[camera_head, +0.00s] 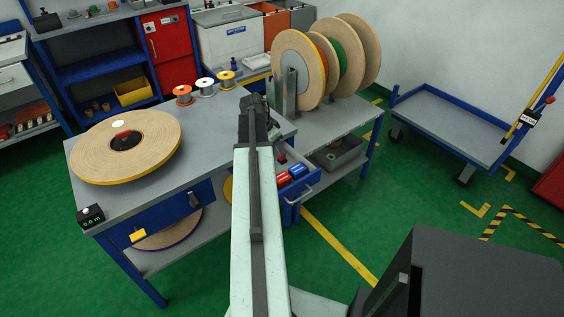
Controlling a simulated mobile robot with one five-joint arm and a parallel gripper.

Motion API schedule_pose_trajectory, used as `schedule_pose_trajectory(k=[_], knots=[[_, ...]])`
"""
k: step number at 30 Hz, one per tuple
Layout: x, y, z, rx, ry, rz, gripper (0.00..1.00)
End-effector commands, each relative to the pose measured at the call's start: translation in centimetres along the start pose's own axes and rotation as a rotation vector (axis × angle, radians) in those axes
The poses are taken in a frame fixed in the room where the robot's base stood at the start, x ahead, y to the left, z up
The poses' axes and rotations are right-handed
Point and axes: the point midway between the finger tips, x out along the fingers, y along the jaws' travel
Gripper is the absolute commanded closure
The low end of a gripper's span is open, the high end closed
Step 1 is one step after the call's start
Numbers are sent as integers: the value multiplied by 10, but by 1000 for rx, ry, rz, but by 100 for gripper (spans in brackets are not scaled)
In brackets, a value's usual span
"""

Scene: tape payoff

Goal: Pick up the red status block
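A small red block (283,179) lies in an open blue drawer (303,190) under the grey workbench, just right of my arm. A blue block (297,171) lies beside it on the right. The drawer's left part is hidden behind my arm. My gripper (254,103) is at the dark far end of my arm, over the bench top and well beyond the red block in the picture. Its fingers are too small and dark to tell whether they are open or shut. I see nothing held in it.
A large tape reel (95,150) lies flat on the bench (210,135). Several upright reels (345,60) stand on a rack behind the drawer. Small spools (205,86) line the bench's back edge. A blue cart (450,120) stands at right. Green floor (400,205) right of the drawer is clear.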

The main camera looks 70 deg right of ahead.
Motion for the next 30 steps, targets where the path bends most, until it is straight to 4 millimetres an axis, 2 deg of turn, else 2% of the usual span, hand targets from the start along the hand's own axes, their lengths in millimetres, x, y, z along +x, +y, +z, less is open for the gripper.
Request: schedule_pose_trajectory(k=[1,4,7,15,22,23,24,27,30], knots=[[10,1,0,3,0,1,60],[9,2,-3,5,0,2,60],[18,3,-3,7,0,3,60],[63,3,-2,7,-1,3,60],[60,4,-5,7,-1,3,60],[60,4,-5,7,-1,3,66],[60,4,-5,7,-1,3,77],[60,4,-5,7,-1,3,100],[60,4,-5,7,0,4,100]])
